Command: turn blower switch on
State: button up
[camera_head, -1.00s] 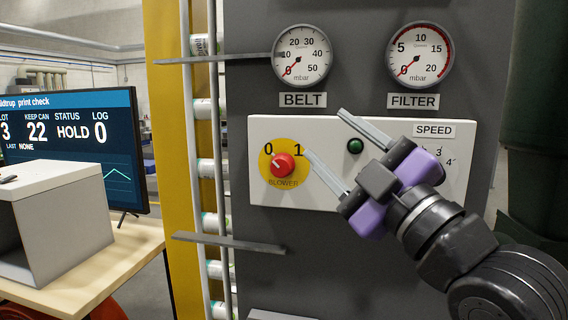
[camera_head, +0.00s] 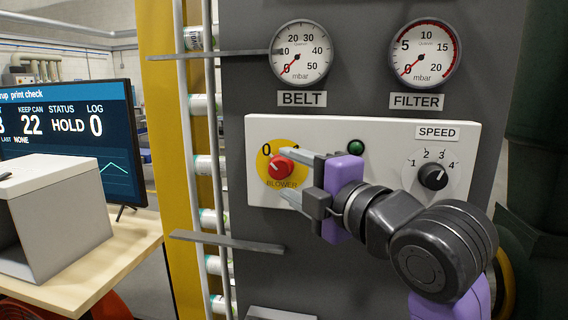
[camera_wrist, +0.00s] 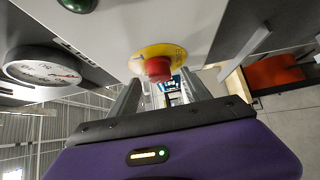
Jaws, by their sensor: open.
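The blower switch (camera_head: 280,167) is a red knob on a yellow disc, marked 0 and 1, on the white panel. Its pale mark points to the upper left, towards 0. My gripper (camera_head: 281,174) is open in front of it, one finger above the knob and one below. The upper finger covers most of the 1. In the wrist view the red knob (camera_wrist: 158,69) lies between the fingertips, close ahead; I cannot tell whether they touch it.
A green lamp (camera_head: 356,147) and the speed dial (camera_head: 432,177) are on the same panel. The belt gauge (camera_head: 300,54) and filter gauge (camera_head: 423,54) above both read about 0. A grey bar (camera_head: 228,241) juts out below left. A screen (camera_head: 70,145) stands at left.

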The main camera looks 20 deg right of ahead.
aim_at(280, 168)
jog(key=shift+w+a, duration=0.2)
jog(key=shift+w, duration=1.1)
jog(key=c, duration=1.2)
jog(key=shift+f, duration=0.1)
